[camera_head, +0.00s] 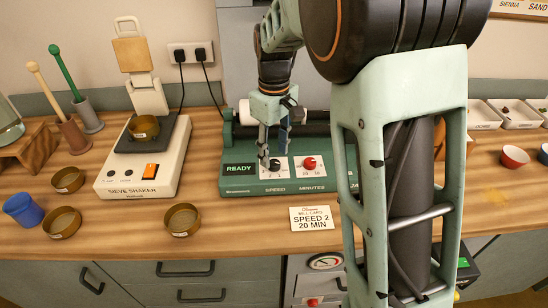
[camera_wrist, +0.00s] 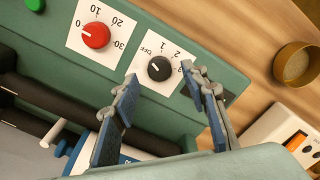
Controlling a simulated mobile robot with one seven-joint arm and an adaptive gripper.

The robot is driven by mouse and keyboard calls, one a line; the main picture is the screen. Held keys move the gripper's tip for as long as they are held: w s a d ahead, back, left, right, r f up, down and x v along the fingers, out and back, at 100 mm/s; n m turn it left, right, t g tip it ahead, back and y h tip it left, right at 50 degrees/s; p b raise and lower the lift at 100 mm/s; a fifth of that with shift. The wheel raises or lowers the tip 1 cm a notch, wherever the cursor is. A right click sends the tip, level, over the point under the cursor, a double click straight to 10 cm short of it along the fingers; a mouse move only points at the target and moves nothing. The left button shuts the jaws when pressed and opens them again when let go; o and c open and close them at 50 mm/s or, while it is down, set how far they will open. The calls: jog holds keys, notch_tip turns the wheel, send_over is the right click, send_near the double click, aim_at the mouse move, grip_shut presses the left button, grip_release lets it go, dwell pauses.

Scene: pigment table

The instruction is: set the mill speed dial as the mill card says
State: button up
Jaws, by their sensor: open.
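The mill (camera_head: 235,185) is a green machine on the bench with a lit READY display. Its black speed dial (camera_wrist: 159,68) sits on a white plate marked OFF, 1, 2, with a further mark partly hidden. The dial's white line appears to point toward OFF. My gripper (camera_wrist: 158,73) is open, with one finger on each side of the speed dial in the picture; I cannot tell whether they touch it. In the head view the fingers partly cover the speed dial (camera_head: 275,164). The mill card (camera_head: 311,218) lies in front, reading SPEED 2, 20 MIN.
The red minutes dial (camera_wrist: 96,35) is close beside the speed dial and points to 0. A dark roller (camera_wrist: 60,105) runs behind the panel. The sieve shaker (camera_head: 140,175), brass sieves (camera_head: 182,219) and a blue cup (camera_head: 24,209) stand to the left.

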aim_at(274, 165)
jog(key=shift+f, duration=1.45)
jog(key=shift+c, duration=0.6)
grip_shut()
